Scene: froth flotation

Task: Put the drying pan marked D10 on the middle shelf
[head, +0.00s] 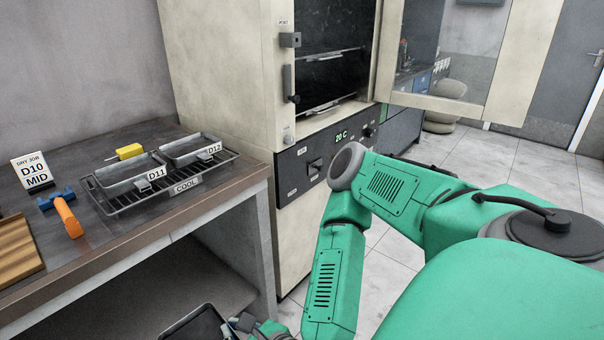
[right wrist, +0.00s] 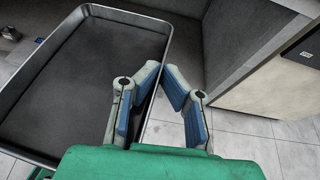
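A dark, empty drying pan with a grey rim fills the left of the right wrist view (right wrist: 80,85). Its corner shows at the bottom of the head view (head: 195,326). No tag is visible on it. My right gripper (right wrist: 163,72) is shut on the pan's side wall, one finger inside and one outside; it is partly cut off in the head view (head: 246,325). The cream drying oven (head: 225,75) stands open, with a rack (head: 330,55) and a lower rack (head: 330,106) in its dark chamber. A card (head: 33,172) reads "DRY JOB D10 MID". My left gripper is not in view.
Pans D11 (head: 130,176) and D12 (head: 191,149) sit on the wire cooling rack (head: 115,209) on the bench. The open oven door (head: 530,60) stands out to the right.

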